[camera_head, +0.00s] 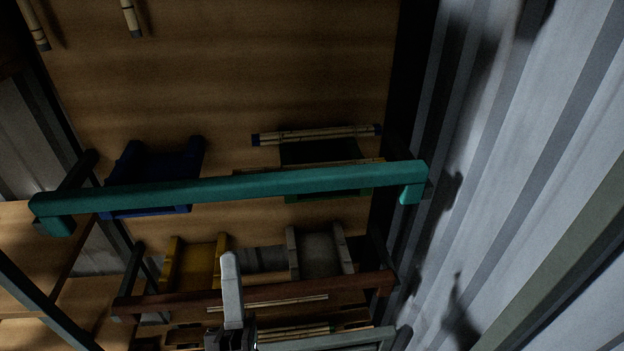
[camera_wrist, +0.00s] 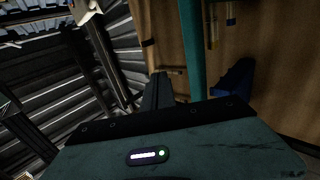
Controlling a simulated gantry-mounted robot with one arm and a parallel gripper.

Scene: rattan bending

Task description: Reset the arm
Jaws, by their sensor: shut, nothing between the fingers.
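My gripper (camera_wrist: 158,90) shows in the wrist view as a dark upright piece beyond the teal housing with a small lit display. Its fingers look closed together, with nothing seen between them. In the head view a pale grey upright part (camera_head: 232,290), apparently of my arm, stands at the bottom centre in front of a brown beam. The fingertips cannot be made out clearly there.
A teal beam (camera_head: 240,188) spans the head view, with a reddish-brown beam (camera_head: 260,295) below. Blue (camera_head: 150,208), yellow (camera_head: 195,265) and grey (camera_head: 318,255) holders sit on the wooden surface (camera_head: 230,70). Rattan sticks (camera_head: 315,134) lie near a dark holder. A corrugated wall stands right.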

